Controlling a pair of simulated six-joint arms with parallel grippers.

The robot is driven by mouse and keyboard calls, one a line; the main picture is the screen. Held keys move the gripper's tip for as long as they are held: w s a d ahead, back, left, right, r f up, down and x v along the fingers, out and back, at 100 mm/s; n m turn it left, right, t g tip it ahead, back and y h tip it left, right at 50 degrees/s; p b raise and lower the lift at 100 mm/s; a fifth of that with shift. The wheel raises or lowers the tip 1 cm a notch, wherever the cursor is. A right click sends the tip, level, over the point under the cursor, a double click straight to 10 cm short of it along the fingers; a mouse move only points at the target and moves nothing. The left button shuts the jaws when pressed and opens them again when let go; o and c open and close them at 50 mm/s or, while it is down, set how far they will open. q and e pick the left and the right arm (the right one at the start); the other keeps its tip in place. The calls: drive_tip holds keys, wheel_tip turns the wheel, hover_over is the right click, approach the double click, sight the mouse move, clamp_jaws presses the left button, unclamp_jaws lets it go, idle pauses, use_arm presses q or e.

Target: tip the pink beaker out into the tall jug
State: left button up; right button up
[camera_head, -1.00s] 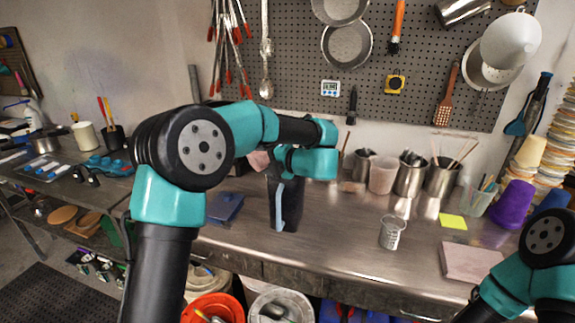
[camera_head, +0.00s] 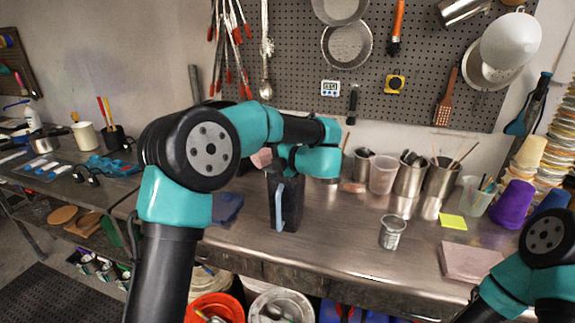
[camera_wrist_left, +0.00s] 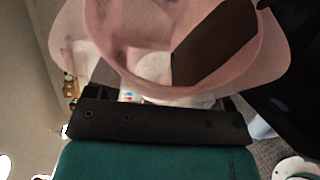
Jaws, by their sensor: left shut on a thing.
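The translucent pink beaker (camera_wrist_left: 225,75) fills the top of the left wrist view, right at my gripper. In the head view only a small pink part of the beaker (camera_head: 262,158) shows behind my left arm. My left gripper (camera_head: 278,165) is shut on it; the fingertips are mostly hidden. The tall jug (camera_head: 291,205), black with a light blue handle, stands upright on the steel bench just below my gripper. Its mouth is hidden behind my wrist, so I cannot tell the beaker's tilt or whether anything is flowing. My right gripper is outside the frame.
A small grey cup (camera_head: 392,233) stands on the bench to the right. Metal pots (camera_head: 410,178) and a pale cup (camera_head: 382,175) line the back. A pinkish slab (camera_head: 470,261) lies at the right and a blue item (camera_head: 227,207) left of the jug. Bench between jug and cup is clear.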

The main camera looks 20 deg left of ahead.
use_arm(q)
drive_tip(key=shift+w+d+r+m, duration=0.2)
drive_tip(key=shift+w+m, duration=0.05)
drive_tip(key=shift+m, duration=0.05)
idle(0.4)
drive_tip(key=shift+w+d+f+m+y, duration=0.1)
drive_tip(key=shift+w+f+m+y, duration=0.05)
drive_tip(key=shift+m+y, duration=0.25)
idle(0.6)
drive_tip(key=shift+n, duration=0.3)
drive_tip(key=shift+s+a+f+n+h, duration=0.4)
drive_tip(key=shift+s+a+n+h, duration=0.25)
drive_tip(key=shift+s+n, duration=0.15)
drive_tip(key=shift+n, duration=0.4)
drive_tip(key=shift+r, duration=0.15)
